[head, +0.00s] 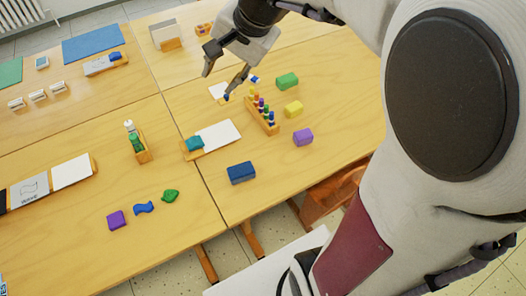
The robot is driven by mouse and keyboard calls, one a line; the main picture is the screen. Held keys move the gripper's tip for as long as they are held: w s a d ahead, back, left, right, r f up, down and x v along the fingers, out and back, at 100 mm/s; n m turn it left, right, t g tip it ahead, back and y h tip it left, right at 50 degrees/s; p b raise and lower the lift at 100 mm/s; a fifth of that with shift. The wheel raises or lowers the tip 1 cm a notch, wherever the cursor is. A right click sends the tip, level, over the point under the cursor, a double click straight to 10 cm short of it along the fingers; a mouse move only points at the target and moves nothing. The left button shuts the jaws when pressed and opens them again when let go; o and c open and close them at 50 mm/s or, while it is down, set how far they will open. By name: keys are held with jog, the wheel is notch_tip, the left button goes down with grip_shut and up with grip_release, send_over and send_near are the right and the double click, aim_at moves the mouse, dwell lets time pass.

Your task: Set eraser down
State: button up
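My gripper (220,82) is above the back of the right-hand table, its two dark fingers spread apart with nothing visibly clamped between them. A small blue-and-white block (255,79), which looks like an eraser, lies on the table just right of the right finger. A small dark blue piece (226,98) sits by a white card (217,90) near the right fingertip. It is too small to tell what it is, or whether the finger touches it. I cannot tell for certain which piece is the task's eraser.
A wooden rack of coloured pegs (263,117) stands close to the gripper. Green (287,81), yellow (293,109) and purple (303,137) blocks lie right of it. A dark blue block (241,173) lies nearer the front edge. A white board (218,136) lies left of the rack.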

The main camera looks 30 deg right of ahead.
jog(key=s+a+f+n+h, duration=0.1)
jog(key=s+n, duration=0.9)
jog(key=s, duration=1.1)
jog(key=shift+a+f+n+h, duration=0.2)
jog(key=shift+a+n+h, duration=0.25)
jog(key=shift+h, duration=0.45)
